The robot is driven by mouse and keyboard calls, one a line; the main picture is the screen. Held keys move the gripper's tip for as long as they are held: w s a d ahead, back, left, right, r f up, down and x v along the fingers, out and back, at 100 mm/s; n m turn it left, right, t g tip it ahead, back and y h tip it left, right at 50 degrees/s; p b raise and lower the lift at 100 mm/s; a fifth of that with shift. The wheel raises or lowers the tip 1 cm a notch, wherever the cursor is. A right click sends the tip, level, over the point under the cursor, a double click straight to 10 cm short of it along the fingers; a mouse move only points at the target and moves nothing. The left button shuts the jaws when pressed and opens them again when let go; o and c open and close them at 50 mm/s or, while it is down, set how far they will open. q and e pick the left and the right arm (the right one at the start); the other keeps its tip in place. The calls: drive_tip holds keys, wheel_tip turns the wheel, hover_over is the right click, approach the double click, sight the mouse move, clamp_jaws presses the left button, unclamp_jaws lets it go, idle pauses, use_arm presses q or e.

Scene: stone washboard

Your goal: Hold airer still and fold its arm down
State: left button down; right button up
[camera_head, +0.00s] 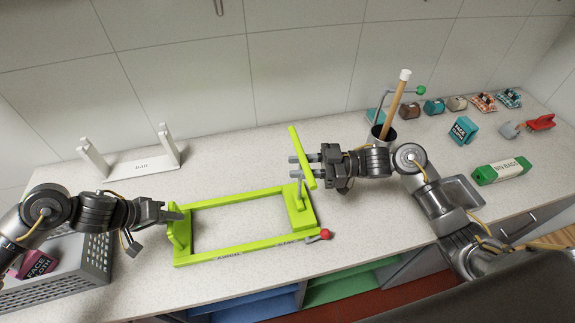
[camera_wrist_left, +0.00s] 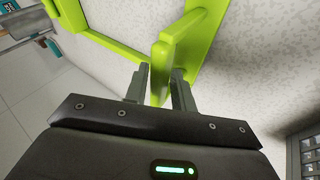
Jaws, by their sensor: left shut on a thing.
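The airer is a bright green rectangular frame (camera_head: 240,252) lying on the counter. Its green arm (camera_head: 297,142) is a bar raised at a slant above the frame's right end. My left gripper (camera_head: 182,214) is shut on the upright green post at the airer's left end. In the left wrist view this post (camera_wrist_left: 161,70) stands between the two fingers (camera_wrist_left: 158,88). My right gripper (camera_head: 297,166) points left at the raised arm, its two fingers apart. The bar crosses in front of these fingers; I cannot tell whether they touch it.
A white rack (camera_head: 142,167) stands at the back left, and a grey crate (camera_head: 95,260) at the left. A pot (camera_head: 383,134) with a wooden-handled brush, a green box (camera_head: 501,171) and several small items are at the right. A red-tipped handle (camera_head: 324,235) is at the airer's front right.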

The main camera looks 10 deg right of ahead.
drive_tip(key=shift+w+a, duration=0.15)
drive_tip(key=shift+a, duration=0.7)
clamp_jaws()
